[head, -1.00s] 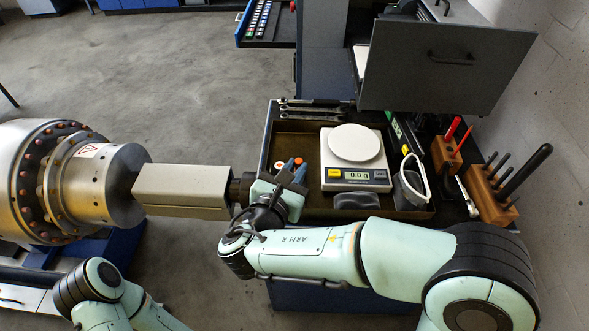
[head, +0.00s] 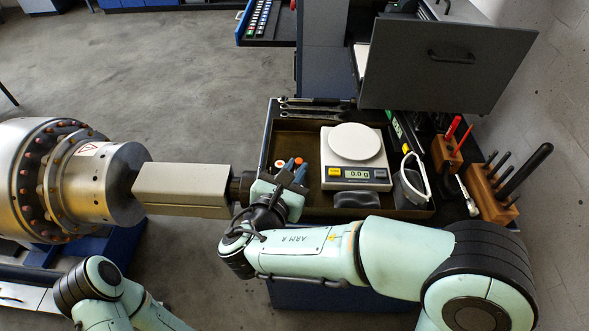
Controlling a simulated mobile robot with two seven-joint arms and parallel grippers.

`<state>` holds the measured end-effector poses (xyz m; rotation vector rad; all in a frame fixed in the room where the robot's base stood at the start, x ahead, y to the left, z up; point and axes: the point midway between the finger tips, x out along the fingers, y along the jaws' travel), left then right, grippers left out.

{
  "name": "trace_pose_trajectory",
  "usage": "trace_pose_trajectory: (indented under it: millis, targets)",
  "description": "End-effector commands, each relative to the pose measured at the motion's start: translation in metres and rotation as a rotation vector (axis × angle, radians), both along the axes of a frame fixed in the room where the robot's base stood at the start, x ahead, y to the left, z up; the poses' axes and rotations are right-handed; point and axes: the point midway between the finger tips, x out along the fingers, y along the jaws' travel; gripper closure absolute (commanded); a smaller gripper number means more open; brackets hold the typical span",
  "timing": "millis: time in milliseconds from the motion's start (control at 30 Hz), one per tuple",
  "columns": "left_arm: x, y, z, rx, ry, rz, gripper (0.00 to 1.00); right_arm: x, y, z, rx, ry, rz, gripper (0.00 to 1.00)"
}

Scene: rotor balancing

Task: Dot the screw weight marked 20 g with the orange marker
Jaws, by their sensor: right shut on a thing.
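No 20 g mark is readable anywhere. A wooden block (head: 446,156) at the right holds a red pen-like thing and an orange-red one. My left arm shows at the lower left, but its gripper is out of frame.
A white scale (head: 356,160) reading 0.0 stands in the tray, with a dark rounded thing (head: 356,200) before it and a grey-white holder (head: 411,182) to its right. A second wooden block (head: 490,196) holds dark-handled tools. The big rotor (head: 60,180) and its shaft fill the left.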

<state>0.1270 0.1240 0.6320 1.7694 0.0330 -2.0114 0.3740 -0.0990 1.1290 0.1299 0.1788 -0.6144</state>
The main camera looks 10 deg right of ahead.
Motion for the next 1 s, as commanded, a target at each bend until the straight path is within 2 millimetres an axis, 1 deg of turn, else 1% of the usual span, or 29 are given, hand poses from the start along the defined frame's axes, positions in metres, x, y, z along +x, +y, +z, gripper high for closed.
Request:
trace_pose_trajectory:
  millis: [1000]
  targets:
    - [-0.006,0.000,-0.009,0.000,0.007,0.000,0.57,0.000,0.000,-0.013,-0.001,0.001,0.000,1.00]
